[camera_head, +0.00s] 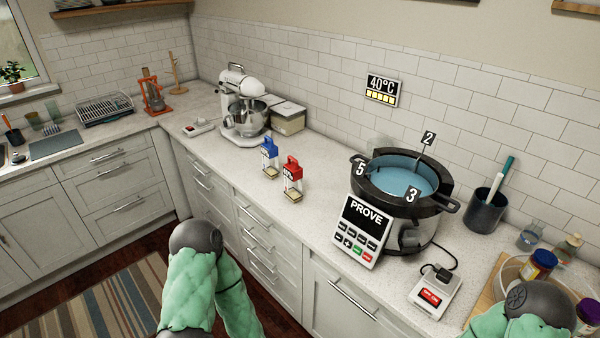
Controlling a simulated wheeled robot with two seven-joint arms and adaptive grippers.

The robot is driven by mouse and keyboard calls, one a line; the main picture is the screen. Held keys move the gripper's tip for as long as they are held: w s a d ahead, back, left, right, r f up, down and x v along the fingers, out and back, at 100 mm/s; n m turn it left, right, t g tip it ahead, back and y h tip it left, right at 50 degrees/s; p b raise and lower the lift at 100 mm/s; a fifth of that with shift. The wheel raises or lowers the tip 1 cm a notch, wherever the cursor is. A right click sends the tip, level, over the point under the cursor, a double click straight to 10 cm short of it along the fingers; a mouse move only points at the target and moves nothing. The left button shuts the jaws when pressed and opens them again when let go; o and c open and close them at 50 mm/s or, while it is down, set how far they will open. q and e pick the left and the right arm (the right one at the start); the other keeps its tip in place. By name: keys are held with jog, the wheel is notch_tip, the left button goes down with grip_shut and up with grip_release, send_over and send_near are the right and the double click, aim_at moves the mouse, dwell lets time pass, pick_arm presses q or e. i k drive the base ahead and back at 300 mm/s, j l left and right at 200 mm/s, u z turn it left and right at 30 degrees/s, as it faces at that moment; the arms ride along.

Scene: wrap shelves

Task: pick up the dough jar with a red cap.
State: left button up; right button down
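The dough jar with a red cap (292,181) stands upright on the counter, near its front edge at the middle of the view. It has clear sides, a dark label and a pale layer at the bottom. A similar jar with a blue cap (269,158) stands just behind it to the left, a small gap apart. My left arm shows at the lower middle and my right arm at the lower right, both in green padding with dark round joints. Neither gripper shows in the view. Nothing touches the red-capped jar.
A proofing pot (405,185) with a PROVE panel (362,231) stands right of the jars. A white stand mixer (243,105) and a box (287,121) are behind left. A switch box (435,292) and utensil cup (485,212) are at right. Counter around the jars is clear.

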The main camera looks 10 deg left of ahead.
aim_at(294, 174)
jog(key=i+j, duration=0.15)
jog(key=j, duration=0.2)
jog(key=i+j, duration=0.2)
jog(key=j, duration=0.2)
jog(key=i+j, duration=0.15)
jog(key=j, duration=0.2)
jog(key=i+j, duration=0.2)
jog(key=j, duration=0.15)
jog(key=i+j, duration=0.15)
jog(key=j, duration=0.25)
